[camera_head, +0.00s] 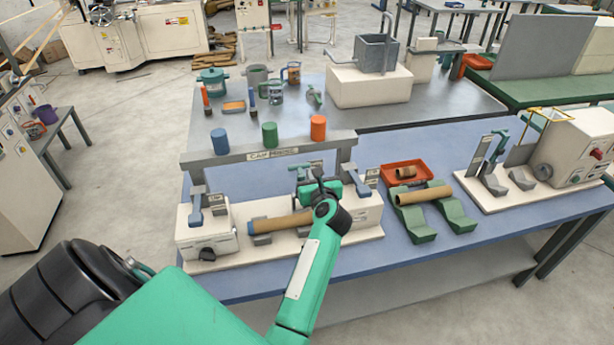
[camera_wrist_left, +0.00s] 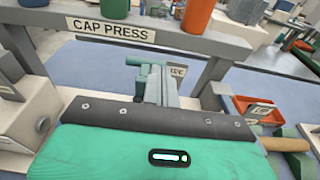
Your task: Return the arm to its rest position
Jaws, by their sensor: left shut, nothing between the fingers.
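My left arm (camera_head: 310,265), green, reaches from the bottom of the head view to the cap press (camera_head: 200,255). My left gripper (camera_head: 318,182) is over the right part of the press, near its right post, with its fingertips hard to make out. In the left wrist view the gripper (camera_wrist_left: 166,88) appears shut and empty, pointing under the CAP PRESS beam (camera_wrist_left: 165,36). A brown tube with a blue end (camera_head: 282,224) lies on the press in front of the gripper, partly hidden by my arm. My right gripper is not in view.
Blue, green and orange caps (camera_head: 269,134) stand on the beam above. To the right are a red tray (camera_head: 390,178), a tube on green cradles (camera_head: 425,194) and a winding machine (camera_head: 575,150). The blue table (camera_head: 480,235) has free room at its front right.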

